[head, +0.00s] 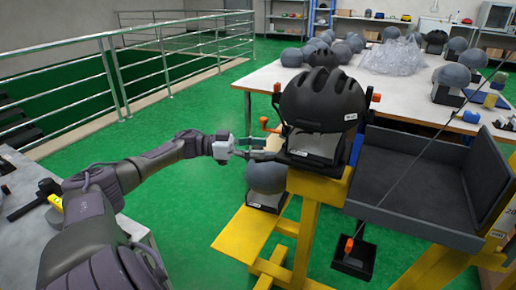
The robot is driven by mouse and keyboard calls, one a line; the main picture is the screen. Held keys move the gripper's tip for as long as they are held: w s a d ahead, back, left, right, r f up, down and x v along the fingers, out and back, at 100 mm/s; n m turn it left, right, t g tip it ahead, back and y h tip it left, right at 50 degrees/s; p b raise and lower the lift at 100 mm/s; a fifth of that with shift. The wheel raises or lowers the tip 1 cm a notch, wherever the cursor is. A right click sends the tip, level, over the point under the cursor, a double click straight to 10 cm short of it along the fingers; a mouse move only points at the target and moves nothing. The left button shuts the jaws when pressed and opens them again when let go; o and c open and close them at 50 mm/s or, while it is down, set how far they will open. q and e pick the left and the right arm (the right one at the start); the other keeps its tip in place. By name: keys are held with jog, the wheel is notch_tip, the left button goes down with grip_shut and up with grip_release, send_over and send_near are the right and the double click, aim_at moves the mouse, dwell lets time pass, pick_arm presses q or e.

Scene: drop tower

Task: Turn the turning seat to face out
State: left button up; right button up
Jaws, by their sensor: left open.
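The turning seat appears to be the dark plate and pale block (312,150) on top of the yellow stand (315,185). A black helmet (318,102) sits on it, with a small white label at its lower right. My left gripper (253,149) is open at the left side of the seat, its fingers pointing right toward the dark plate. I cannot tell whether the fingers touch it. An orange-tipped lever (265,123) stands just above the fingers. My right gripper is not in view.
A grey headform (267,177) stands on a yellow ledge below my left gripper. A dark padded tray (410,180) lies right of the stand. A white table (262,78) with several headforms is behind. A metal railing (115,75) is at left. Green floor between is clear.

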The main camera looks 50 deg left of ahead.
pick_arm(q)
jog(key=v, duration=1.2)
jog(key=shift+w+f, duration=0.1)
